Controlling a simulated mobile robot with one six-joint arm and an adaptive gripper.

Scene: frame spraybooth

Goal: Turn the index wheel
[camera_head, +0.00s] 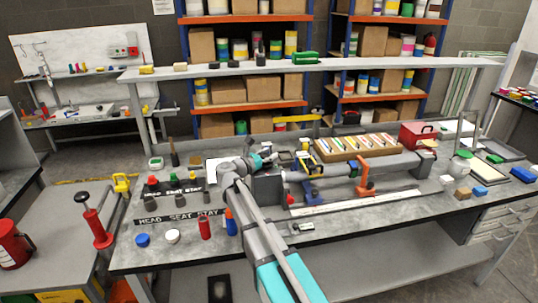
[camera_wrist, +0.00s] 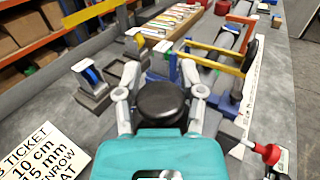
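My gripper (camera_head: 284,158) is above the middle of the workbench, at the left end of a long grey tube (camera_head: 395,172) held on stands. In the wrist view, its two light grey fingers (camera_wrist: 160,57) are spread apart. A black round disc (camera_wrist: 161,101) shows between the finger bases; I cannot tell whether it is part of my gripper or the index wheel. No index wheel can be picked out with certainty. A dark grey block (camera_head: 268,189) sits below my gripper at the tube's left end, partly covered by my arm.
Several small caps and a red bottle (camera_head: 205,229) stand at front left.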

